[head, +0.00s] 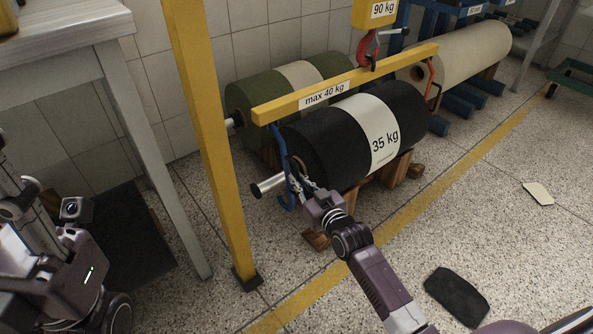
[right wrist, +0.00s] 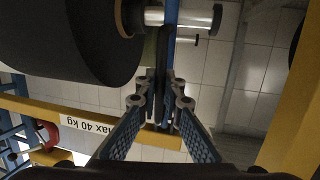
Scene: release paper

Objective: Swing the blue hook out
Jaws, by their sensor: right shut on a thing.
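The blue hook (head: 282,168) hangs from the near left end of the yellow lifting beam (head: 350,82), beside the end of the black 35 kg roll (head: 330,137). A metal shaft (head: 268,186) sticks out of the roll's core, and the hook is close to it. My right gripper (head: 302,187) is shut on the blue hook at the roll's end. In the right wrist view the fingers meet on a dark upright part in front of the blue bar (right wrist: 171,45). The hook's lower end is partly hidden. My left arm is at the lower left; its fingers are unclear.
A red hook (head: 368,48) under the 90 kg hoist bears the beam. An orange hook (head: 431,78) hangs at its far end. Wooden blocks (head: 393,175) support the roll. A yellow post (head: 212,150) stands left. Floor on the right is mostly clear, with a black mat (head: 457,295).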

